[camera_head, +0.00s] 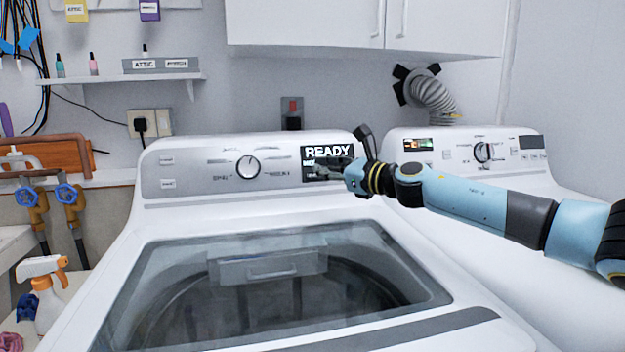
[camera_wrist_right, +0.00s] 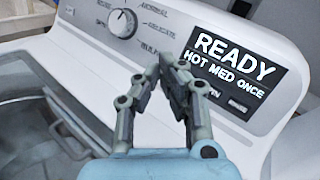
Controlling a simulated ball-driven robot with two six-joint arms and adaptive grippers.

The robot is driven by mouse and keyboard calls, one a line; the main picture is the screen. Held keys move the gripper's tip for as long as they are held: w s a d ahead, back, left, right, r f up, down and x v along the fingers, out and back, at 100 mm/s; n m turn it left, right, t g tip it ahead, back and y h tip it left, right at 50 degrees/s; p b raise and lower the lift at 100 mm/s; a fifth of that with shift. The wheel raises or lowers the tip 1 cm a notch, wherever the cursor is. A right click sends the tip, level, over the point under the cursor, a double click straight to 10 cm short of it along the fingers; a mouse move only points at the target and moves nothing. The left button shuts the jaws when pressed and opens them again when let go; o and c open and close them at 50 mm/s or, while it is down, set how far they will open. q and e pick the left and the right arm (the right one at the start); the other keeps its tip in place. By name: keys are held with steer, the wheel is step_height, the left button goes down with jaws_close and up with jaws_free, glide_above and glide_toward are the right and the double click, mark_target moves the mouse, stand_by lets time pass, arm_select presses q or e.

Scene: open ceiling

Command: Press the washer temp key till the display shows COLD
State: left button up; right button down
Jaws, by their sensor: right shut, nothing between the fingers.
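The white washer (camera_head: 290,215) stands in the middle of the head view. Its dark display (camera_wrist_right: 235,65) reads READY, with HOT MED ONCE below, in the right wrist view. In the head view the display (camera_head: 318,152) is partly covered by my right gripper (camera_head: 330,166). That gripper also shows in the right wrist view (camera_wrist_right: 165,65), with its fingers shut and empty, tips at the display's left side. Small keys (camera_wrist_right: 238,106) lie under the display text; the fingers hide part of that row. I cannot make out the temp key, or whether the fingertips touch the panel.
A round dial (camera_head: 247,167) sits left of the display, with two small buttons (camera_head: 167,184) farther left. A second machine (camera_head: 490,185) stands at the right. A spray bottle (camera_head: 45,295) is at the left. A shelf (camera_head: 130,78) and cabinets (camera_head: 370,28) hang above.

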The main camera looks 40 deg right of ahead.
mark_target(312, 175)
steer(key=w+d+f+b, duration=0.2)
steer(key=w+d+b, duration=0.1)
steer(key=w+b, duration=0.1)
steer(key=shift+w+f, duration=0.25)
steer(key=shift+w, duration=0.65)
stand_by(0.8)
steer(key=shift+w+d+f+b, duration=0.2)
steer(key=shift+w+b, duration=0.15)
steer(key=shift+b, duration=0.2)
steer(key=shift+w+d+b, duration=0.2)
steer(key=shift+w+b, duration=0.05)
steer(key=shift+b, duration=0.15)
stand_by(0.6)
steer(key=shift+s+a+r+p, duration=0.2)
steer(key=shift+s+a+p, duration=0.2)
steer(key=shift+s+p, duration=0.25)
